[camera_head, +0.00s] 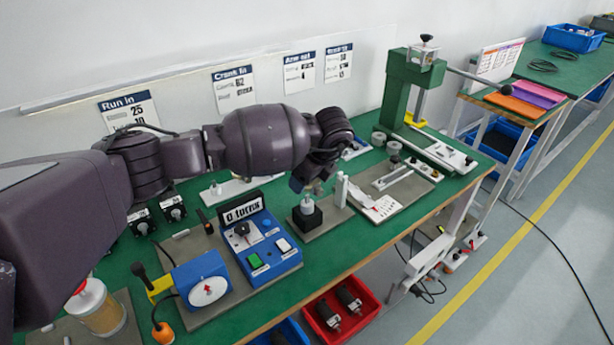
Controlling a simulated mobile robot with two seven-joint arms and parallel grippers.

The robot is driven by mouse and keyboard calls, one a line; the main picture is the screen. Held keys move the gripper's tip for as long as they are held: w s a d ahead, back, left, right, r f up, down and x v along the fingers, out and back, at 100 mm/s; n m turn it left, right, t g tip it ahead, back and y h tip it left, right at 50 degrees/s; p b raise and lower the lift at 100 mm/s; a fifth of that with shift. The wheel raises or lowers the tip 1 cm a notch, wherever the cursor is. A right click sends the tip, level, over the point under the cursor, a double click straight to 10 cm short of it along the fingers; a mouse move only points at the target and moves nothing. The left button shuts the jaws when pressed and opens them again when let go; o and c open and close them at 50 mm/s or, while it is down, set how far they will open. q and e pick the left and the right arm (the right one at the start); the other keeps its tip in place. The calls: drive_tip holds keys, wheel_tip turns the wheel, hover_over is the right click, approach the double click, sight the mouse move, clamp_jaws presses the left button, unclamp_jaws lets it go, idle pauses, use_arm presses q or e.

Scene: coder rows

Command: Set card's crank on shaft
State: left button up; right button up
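My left arm reaches in from the left across the bench. Its gripper (298,184) points down just above a black block (307,218) with a pale metal part on top. The wrist hides most of the fingers, so I cannot tell whether they are open or touch that part. The "Crank in" card (235,88) is on the wall; its smaller text is hard to read. I cannot clearly pick out a crank or a shaft. My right gripper is out of view.
A blue control box (267,250) with an "0 turns" display stands left of the block, and a blue dial unit (203,280) is in front of it. A white upright post (341,190) stands close on the right. A green press (408,85) is at the bench's far end.

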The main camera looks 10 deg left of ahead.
sight(307, 191)
use_arm(q)
drive_tip(key=shift+f, duration=0.15)
drive_tip(key=shift+f, duration=0.8)
drive_tip(key=shift+f, duration=0.1)
drive_tip(key=shift+f+b, duration=0.15)
drive_tip(key=shift+b, duration=0.15)
drive_tip(key=shift+f, duration=1.1)
drive_tip(key=shift+f, duration=0.35)
idle(0.4)
